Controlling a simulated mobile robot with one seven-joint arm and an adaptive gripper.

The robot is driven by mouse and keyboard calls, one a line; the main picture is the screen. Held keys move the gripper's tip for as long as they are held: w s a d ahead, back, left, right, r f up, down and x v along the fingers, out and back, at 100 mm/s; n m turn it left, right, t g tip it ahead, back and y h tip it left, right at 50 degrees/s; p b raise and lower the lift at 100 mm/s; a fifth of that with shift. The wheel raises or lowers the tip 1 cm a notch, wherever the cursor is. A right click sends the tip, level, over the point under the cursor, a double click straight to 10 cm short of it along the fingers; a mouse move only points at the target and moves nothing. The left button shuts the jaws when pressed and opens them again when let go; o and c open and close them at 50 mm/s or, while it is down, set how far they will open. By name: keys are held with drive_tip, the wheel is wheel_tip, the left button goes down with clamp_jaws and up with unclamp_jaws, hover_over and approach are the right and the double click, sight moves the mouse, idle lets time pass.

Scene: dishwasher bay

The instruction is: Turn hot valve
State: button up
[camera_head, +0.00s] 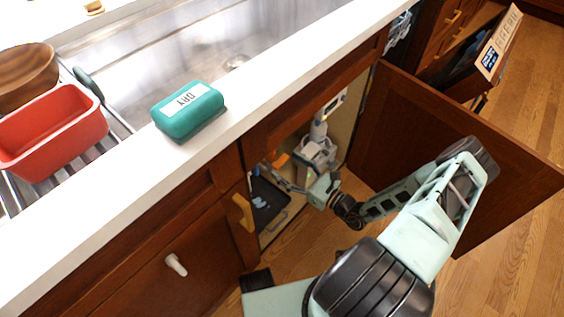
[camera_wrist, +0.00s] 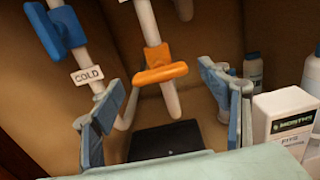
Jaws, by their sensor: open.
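In the wrist view an orange valve handle (camera_wrist: 158,73) sits crosswise on a pale vertical pipe, near the top middle. A blue valve handle (camera_wrist: 58,33) is on another pipe to its left, above a white tag reading COLD (camera_wrist: 87,75). My gripper (camera_wrist: 168,106) is open, its fingers spread left and right, with nothing between the pads. The orange handle lies ahead of the fingers, between them in the picture, and looks untouched. In the head view my gripper (camera_head: 284,178) reaches into the open sink cabinet, near the orange handle (camera_head: 281,160).
A white box (camera_wrist: 286,115) and bottles stand close right of the gripper. A dark tray (camera_wrist: 165,140) lies below. The open cabinet door (camera_head: 440,150) is beside my arm.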

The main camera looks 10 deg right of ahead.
drive_tip(key=v, duration=0.9)
